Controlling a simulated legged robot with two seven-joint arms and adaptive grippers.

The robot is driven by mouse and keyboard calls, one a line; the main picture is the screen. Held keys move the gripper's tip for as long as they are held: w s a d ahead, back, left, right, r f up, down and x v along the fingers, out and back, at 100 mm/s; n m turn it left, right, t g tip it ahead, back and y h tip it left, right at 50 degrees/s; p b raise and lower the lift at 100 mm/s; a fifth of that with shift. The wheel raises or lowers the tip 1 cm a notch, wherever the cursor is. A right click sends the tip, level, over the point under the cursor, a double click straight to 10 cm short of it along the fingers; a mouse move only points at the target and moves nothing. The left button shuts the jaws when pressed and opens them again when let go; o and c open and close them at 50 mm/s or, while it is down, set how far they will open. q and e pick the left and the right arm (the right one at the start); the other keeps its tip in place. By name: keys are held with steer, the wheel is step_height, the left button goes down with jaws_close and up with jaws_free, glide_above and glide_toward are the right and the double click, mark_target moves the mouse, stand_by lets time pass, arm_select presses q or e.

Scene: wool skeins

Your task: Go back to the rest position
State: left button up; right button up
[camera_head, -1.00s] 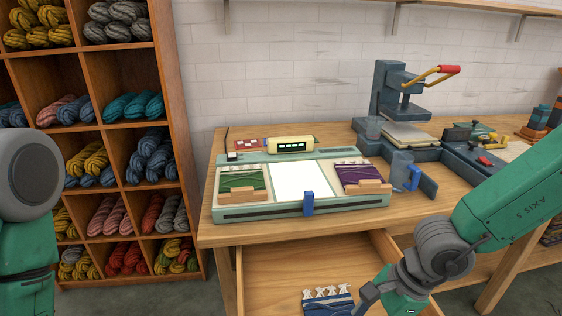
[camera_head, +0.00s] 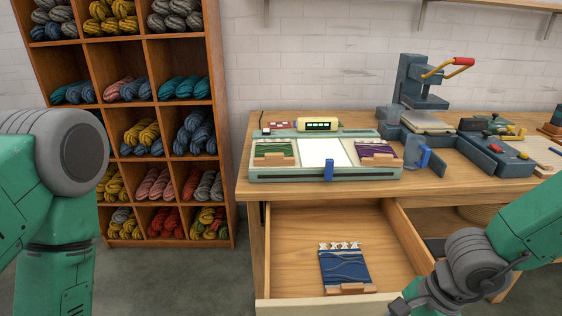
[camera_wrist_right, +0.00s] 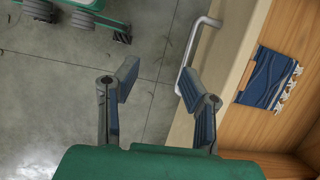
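My right gripper (camera_wrist_right: 158,84) is open and empty, its two fingers well apart in the right wrist view. In the head view it shows at the lower edge, partly cut off, beside the right front of the open drawer (camera_head: 300,230). A blue woven swatch (camera_head: 345,266) with white fringe and a wooden block lies flat in the drawer, apart from the gripper. The swatch (camera_wrist_right: 266,80) also shows in the right wrist view, beyond the drawer's metal handle (camera_wrist_right: 190,55). My left arm stands at the left of the head view; its gripper is out of frame.
A teal board (camera_head: 355,173) with a lit white panel, a green swatch (camera_head: 274,148) and a purple swatch (camera_head: 377,150) is on the table. A lever press (camera_head: 415,85) stands behind. A wool shelf (camera_head: 225,110) stands left. Grey floor (camera_head: 180,280) is open before it.

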arm_select(q)
steer(key=shift+w+f, duration=0.15)
steer(key=shift+w, duration=0.05)
arm_select(e)
steer(key=s+d+f+n+h, duration=0.2)
steer(key=s+d+f+n, duration=0.1)
steer(key=s+f+n, duration=0.3)
steer(key=s+d+f+n+h, duration=0.2)
steer(key=s+d+f+n, duration=0.2)
steer(key=s+f+n, duration=0.3)
steer(key=s+n, duration=0.2)
steer(key=n, duration=0.2)
steer(key=shift+d+f+n, duration=0.15)
steer(key=shift+d+n, duration=0.05)
steer(key=shift+n, duration=0.1)
steer(key=shift+w, duration=0.15)
steer(key=shift+c, duration=0.5)
